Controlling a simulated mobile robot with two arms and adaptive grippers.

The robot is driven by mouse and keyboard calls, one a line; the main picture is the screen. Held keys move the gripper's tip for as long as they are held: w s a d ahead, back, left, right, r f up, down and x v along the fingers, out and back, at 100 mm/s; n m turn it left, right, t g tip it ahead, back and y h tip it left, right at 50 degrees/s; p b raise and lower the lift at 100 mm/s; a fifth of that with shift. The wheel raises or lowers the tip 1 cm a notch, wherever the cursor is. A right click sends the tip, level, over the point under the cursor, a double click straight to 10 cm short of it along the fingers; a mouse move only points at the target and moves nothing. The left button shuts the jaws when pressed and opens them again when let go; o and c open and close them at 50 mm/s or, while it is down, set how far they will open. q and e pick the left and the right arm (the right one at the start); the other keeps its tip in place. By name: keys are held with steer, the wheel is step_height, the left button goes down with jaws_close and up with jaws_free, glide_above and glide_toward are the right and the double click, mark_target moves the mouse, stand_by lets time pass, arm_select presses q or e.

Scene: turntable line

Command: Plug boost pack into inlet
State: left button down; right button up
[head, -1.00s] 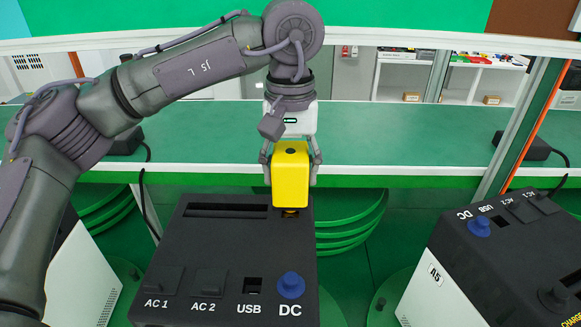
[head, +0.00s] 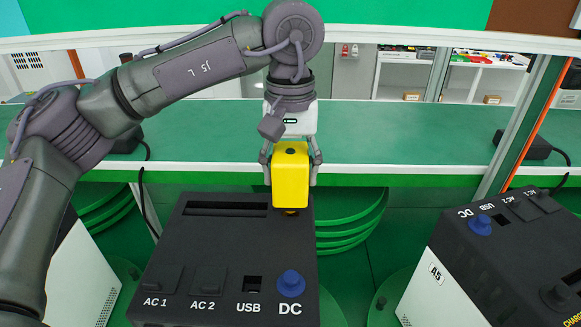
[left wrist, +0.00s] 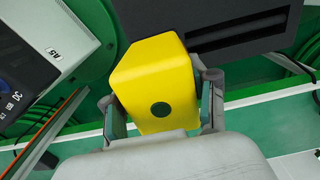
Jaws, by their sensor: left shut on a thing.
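The yellow boost pack (head: 290,178) is held upright by my left gripper (head: 290,172), one finger on each side of it. It is over the back right corner of the black-topped power station (head: 225,250). A small dark and brassy bit of the inlet (head: 291,211) shows right under the pack. The pack hides most of the inlet, so I cannot tell whether they touch. In the left wrist view the pack (left wrist: 157,85) sits between the two fingers, beside the station's dark top (left wrist: 235,30). My right gripper is not in view.
The station top has a blue DC knob (head: 291,284), a USB port (head: 254,284) and a long slot (head: 227,210). A second station marked A5 (head: 500,255) stands at the right. A green bench (head: 400,135) with black adapters (head: 527,147) runs behind.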

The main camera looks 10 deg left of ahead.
arm_select(q)
steer(key=shift+f+b, duration=0.8)
steer(key=shift+f, duration=0.2)
steer(key=shift+c, duration=1.2)
jaws_free()
steer(key=shift+s, duration=0.1)
steer(key=shift+f, duration=0.1)
